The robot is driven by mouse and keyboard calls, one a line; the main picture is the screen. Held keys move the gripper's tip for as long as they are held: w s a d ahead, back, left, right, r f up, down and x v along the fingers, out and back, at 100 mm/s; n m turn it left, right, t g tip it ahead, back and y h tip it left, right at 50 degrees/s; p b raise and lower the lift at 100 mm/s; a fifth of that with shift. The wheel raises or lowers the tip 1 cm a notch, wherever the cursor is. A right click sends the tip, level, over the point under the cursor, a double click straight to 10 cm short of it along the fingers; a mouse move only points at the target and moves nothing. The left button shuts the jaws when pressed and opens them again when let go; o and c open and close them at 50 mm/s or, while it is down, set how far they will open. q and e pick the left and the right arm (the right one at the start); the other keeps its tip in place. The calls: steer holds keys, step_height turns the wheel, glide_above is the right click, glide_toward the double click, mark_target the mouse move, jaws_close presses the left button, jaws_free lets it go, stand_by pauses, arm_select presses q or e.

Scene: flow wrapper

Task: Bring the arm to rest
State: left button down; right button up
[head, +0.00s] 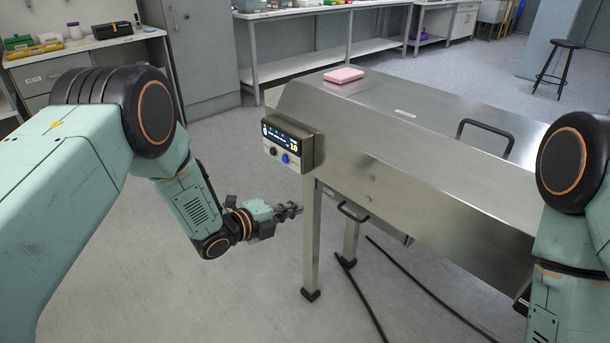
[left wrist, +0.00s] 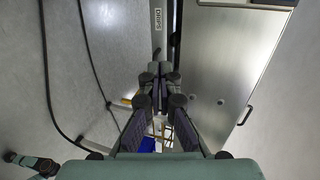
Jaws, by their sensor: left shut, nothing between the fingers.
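My left arm comes in from the left in the head view, bent at the elbow. Its gripper (head: 289,212) points right, in front of the left end of the steel flow wrapper (head: 400,165), just left of its front leg and below the control panel (head: 287,143). The gripper also shows in the left wrist view (left wrist: 160,82), with its fingers shut and nothing between them. It appears apart from the machine. My right arm shows at the right edge of the head view; its gripper is out of the picture.
A pink block (head: 344,75) lies on top of the machine. Black cables (head: 362,290) run over the floor beneath it. A bench with tools (head: 85,45) stands at the back left, and a stool (head: 558,65) at the back right. The floor left of the machine is clear.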

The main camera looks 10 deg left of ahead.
arm_select(q)
steer(key=s+a+f+n+g+y, duration=0.25)
steer(key=s+f+n, duration=0.35)
steer(key=s+n, duration=0.3)
steer(key=s+a+f+n+g+y, duration=0.2)
steer(key=s+a+f+n+y, duration=0.2)
steer(key=s+f+n, duration=0.4)
steer(key=s+a+n+g+y, duration=0.1)
steer(key=s+a+n+g, duration=0.1)
steer(key=s, duration=1.2)
steer(key=s+a+n+g+y, duration=0.1)
steer(key=s+n+g, duration=0.4)
steer(key=s, duration=0.8)
steer(key=shift+s+a+r+n, duration=0.4)
steer(key=shift+a+n, duration=0.2)
steer(key=shift+n, duration=0.4)
steer(key=shift+w+d+y, duration=0.15)
steer(key=shift+w+y, duration=0.05)
steer(key=shift+y, duration=0.05)
